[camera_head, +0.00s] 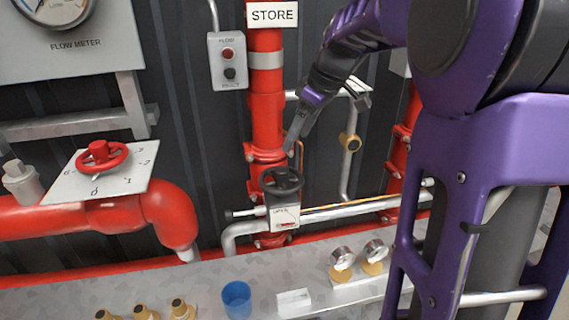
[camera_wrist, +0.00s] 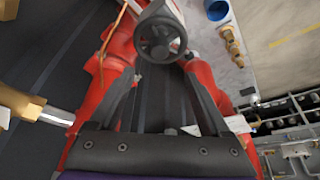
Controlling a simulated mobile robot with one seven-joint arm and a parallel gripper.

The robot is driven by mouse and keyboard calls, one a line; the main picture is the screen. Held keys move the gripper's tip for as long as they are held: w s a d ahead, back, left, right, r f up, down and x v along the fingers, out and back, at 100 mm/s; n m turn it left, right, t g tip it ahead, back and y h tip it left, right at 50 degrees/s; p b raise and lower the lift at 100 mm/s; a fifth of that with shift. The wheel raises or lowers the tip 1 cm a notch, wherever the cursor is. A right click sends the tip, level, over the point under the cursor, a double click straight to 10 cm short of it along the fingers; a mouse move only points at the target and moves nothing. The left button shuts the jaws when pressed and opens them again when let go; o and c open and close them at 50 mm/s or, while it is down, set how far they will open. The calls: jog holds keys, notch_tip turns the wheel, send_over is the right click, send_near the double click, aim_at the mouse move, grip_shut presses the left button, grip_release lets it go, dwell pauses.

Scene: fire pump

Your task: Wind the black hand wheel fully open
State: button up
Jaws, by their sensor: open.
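The black hand wheel (camera_head: 282,181) is mounted on a grey gearbox with a small white indicator plate (camera_head: 284,217), on the red vertical pipe in the head view. The wheel also shows in the wrist view (camera_wrist: 158,38), at the top middle, face on with its spokes and hub visible. My gripper (camera_head: 292,143) is above the wheel in the head view, apart from it. In the wrist view its two dark fingers (camera_wrist: 160,78) are spread wide with nothing between them, and the wheel lies beyond their tips. The reading on the indicator plate is too small to tell.
A red hand wheel (camera_head: 102,156) on a marked white plate stands at the left. A push-button box (camera_head: 228,60) hangs beside the red pipe.

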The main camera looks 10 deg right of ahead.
aim_at(282, 169)
jog(key=b+x, duration=0.1)
jog(key=x, duration=0.9)
jog(key=shift+w+a+f, duration=0.1)
jog(key=shift+w+f, duration=0.05)
jog(key=shift+f, duration=0.2)
jog(key=shift+c, duration=0.2)
grip_shut()
jog(key=c, duration=0.7)
grip_release()
jog(key=shift+c, duration=0.2)
grip_shut()
